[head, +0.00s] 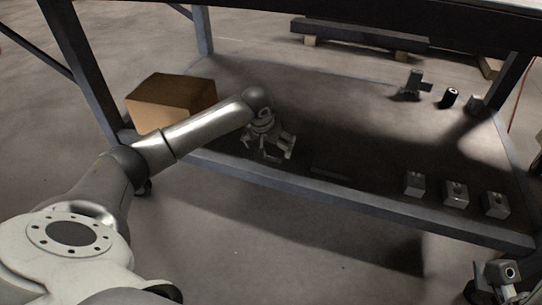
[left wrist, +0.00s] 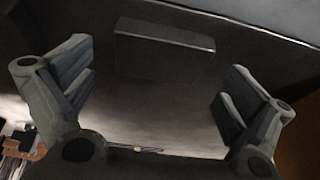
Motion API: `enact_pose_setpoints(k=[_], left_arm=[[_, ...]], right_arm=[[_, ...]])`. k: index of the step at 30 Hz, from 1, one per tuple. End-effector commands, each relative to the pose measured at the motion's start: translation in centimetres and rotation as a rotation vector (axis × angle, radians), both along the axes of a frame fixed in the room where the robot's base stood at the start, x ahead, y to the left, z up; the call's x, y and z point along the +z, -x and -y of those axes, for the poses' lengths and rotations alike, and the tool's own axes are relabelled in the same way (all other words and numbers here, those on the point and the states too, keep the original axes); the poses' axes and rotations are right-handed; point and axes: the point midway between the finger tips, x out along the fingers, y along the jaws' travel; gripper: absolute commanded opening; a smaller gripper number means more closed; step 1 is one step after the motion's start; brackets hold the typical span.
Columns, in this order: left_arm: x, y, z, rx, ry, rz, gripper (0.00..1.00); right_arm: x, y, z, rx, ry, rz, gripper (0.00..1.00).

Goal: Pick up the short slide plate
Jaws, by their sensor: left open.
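A dark, flat rectangular plate, seemingly the short slide plate (left wrist: 165,48), lies on the dark lower shelf in the left wrist view, ahead of the gap between my fingers. In the head view the plate (head: 330,172) is barely visible in shadow, just right of my left gripper (head: 272,150). My left gripper is open and empty above the shelf; its two fingers also show apart in the left wrist view (left wrist: 157,85). Part of my right gripper (head: 502,278) shows at the lower right corner of the head view, away from the plate; its fingers are unclear.
A cardboard box (head: 172,103) stands at the shelf's left end. Several small grey blocks (head: 455,194) sit at the front right, and small dark parts (head: 449,97) at the back right. The shelf's front rail (head: 350,206) runs below, and a tabletop edge (head: 300,8) overhangs above.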

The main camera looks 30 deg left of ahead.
Motion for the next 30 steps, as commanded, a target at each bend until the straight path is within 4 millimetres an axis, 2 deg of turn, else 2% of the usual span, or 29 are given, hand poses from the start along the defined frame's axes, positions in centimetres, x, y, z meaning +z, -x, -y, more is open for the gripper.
enact_pose_setpoints(k=[1,4,13,30], left_arm=[[-1.05,-0.25,-0.07,0.002,0.002,-0.001,1.00],[-1.75,-0.63,-0.16,0.001,0.001,0.000,1.00],[-1.89,-0.76,-0.24,0.001,0.000,0.000,1.00],[-1.89,-0.74,-0.25,0.001,-0.001,0.000,0.28]], right_arm=[[-0.15,-0.03,-0.02,-0.001,0.000,0.015,0.40],[0.17,-0.13,-0.07,-0.001,0.002,0.028,0.40],[0.47,-0.20,-0.11,-0.002,0.003,0.031,0.40],[0.46,-0.20,-0.12,-0.002,0.003,0.031,0.40]])
